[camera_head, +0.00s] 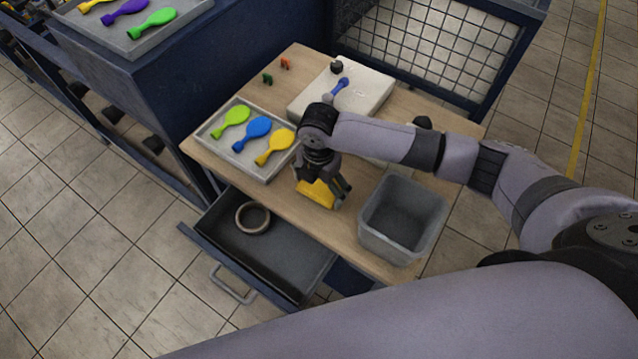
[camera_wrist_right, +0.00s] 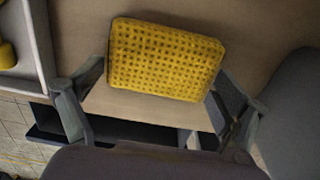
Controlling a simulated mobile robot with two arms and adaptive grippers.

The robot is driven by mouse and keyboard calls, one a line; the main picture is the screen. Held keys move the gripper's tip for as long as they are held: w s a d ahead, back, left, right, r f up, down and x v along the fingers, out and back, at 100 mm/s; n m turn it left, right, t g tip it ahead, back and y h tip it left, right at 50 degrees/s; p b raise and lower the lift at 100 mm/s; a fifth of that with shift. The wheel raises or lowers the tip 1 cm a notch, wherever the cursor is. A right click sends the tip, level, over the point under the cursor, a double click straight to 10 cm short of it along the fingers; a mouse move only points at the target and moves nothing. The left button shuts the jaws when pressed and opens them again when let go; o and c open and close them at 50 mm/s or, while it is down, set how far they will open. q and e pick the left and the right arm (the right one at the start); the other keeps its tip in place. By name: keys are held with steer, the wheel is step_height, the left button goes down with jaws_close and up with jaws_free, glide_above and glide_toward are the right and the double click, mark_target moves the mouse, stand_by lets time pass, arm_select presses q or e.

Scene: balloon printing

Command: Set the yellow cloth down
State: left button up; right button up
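The yellow cloth (camera_head: 318,193) is near the front edge of the wooden table, directly below my right gripper (camera_head: 323,189). In the right wrist view the cloth (camera_wrist_right: 166,60) is a flat, dimpled yellow rectangle. The fingers of my right gripper (camera_wrist_right: 160,72) meet its left and right edges, so the gripper is shut on it. The cloth is at or just above the tabletop; I cannot tell whether it touches. My left gripper is not in view.
A grey bin (camera_head: 403,222) stands just right of the cloth. A tray (camera_head: 215,128) with green, blue and yellow balloons lies to the left. A white block (camera_head: 372,88) stands behind. An open drawer (camera_head: 290,262) holding a ring (camera_head: 253,217) juts out below the front edge.

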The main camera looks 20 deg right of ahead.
mark_target(319, 189)
steer(key=shift+o, duration=0.6)
steer(key=shift+r, duration=0.1)
steer(key=shift+r, duration=0.25)
step_height(319, 189, up, 12)
steer(key=b, duration=0.1)
steer(key=shift+f, duration=0.15)
steer(key=shift+s+f, duration=0.1)
